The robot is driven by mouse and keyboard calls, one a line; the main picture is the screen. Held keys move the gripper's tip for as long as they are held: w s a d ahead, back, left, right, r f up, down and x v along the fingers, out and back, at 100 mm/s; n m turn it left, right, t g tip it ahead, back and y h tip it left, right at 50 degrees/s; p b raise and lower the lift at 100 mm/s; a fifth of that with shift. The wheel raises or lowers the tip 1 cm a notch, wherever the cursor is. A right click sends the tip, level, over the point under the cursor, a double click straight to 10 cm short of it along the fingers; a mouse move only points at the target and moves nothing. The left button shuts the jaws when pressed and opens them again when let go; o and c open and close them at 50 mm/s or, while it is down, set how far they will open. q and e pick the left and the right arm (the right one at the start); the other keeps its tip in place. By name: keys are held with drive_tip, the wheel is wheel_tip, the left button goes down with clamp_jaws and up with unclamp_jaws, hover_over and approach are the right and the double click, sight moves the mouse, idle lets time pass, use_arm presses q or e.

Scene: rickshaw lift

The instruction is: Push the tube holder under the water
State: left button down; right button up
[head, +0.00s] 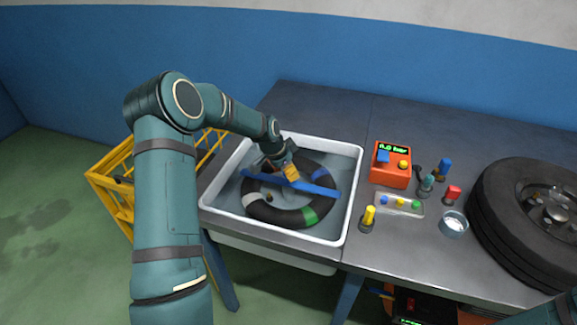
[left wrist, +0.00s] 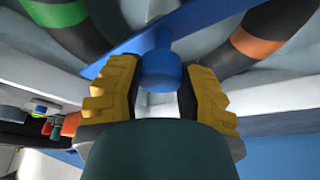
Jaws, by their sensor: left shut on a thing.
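The tube holder is a blue bar (head: 318,188) with a blue knob (left wrist: 160,70). It lies across a black inner tube (head: 270,214) with green, white, blue and orange bands. The tube is in a white basin (head: 352,215) with grey-blue water (head: 343,163). My left gripper (head: 290,172) is over the middle of the bar, its yellow fingers shut on the knob; the grip also shows in the left wrist view (left wrist: 160,88). I cannot tell how deep the tube and bar sit. My right gripper is out of view.
Right of the basin are a red pressure box (head: 392,178), a small tray (head: 408,206), several coloured-handled tools, a glass cup (head: 454,224) and a wheel (head: 525,215). The table behind the basin is clear.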

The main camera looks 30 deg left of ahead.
sight(289, 182)
use_arm(q)
wheel_tip(289, 182, down, 4)
drive_tip(key=shift+f+b, duration=0.1)
drive_tip(key=shift+b, duration=0.7)
drive_tip(key=shift+s+d, duration=0.1)
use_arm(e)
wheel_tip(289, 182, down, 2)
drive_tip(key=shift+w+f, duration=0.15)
use_arm(q)
drive_tip(key=c, duration=0.6)
unclamp_jaws()
drive_tip(key=shift+c, duration=0.2)
drive_tip(key=shift+o, duration=0.8)
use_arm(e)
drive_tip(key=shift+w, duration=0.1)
use_arm(q)
drive_tip(key=v, duration=1.2)
